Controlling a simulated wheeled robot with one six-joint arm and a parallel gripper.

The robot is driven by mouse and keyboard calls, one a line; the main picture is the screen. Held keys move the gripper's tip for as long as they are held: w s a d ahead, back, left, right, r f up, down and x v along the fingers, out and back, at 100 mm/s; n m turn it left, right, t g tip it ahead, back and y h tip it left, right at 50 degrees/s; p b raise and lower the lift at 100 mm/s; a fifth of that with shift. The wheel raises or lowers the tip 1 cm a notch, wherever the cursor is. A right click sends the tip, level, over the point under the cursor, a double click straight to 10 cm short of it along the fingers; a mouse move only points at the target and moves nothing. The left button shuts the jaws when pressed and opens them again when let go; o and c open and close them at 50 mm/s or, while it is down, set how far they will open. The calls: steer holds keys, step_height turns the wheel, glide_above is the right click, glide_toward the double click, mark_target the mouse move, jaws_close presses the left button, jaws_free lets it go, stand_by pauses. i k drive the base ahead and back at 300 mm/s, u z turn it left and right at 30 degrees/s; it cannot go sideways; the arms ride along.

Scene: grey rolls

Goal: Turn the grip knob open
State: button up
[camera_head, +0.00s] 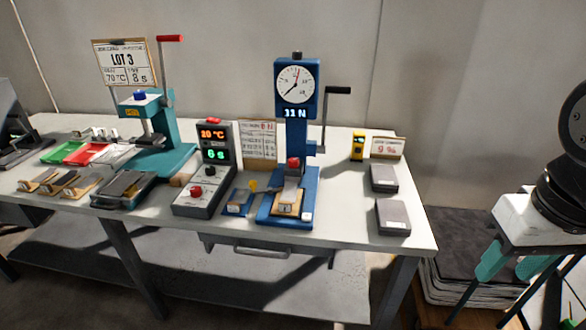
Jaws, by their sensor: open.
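A blue force tester (297,140) stands on the table, with a round dial, an "11 N" display and a black crank at its right. A red knob (293,163) sits low on its column, above a pale piece (290,193); this looks like the grip knob, and I cannot tell its turn position. A pale block (287,208) lies on the tester's base. My gripper (506,272), white with teal fingers, is open and empty at the far right, beyond the table edge and well apart from the tester.
A control box (205,190) with "20 °C" and "6 s" displays stands left of the tester. A teal press (160,140) is farther left, by trays (124,188). Two grey boxes (392,217) and a yellow device (357,145) are at right. Table (345,215) is clear between.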

mark_target(293, 162)
steer(key=u, duration=0.05)
steer(key=k, duration=0.55)
steer(key=i, duration=0.4)
steer(key=u, duration=0.75)
steer(key=i, duration=0.8)
steer(key=u, duration=0.65)
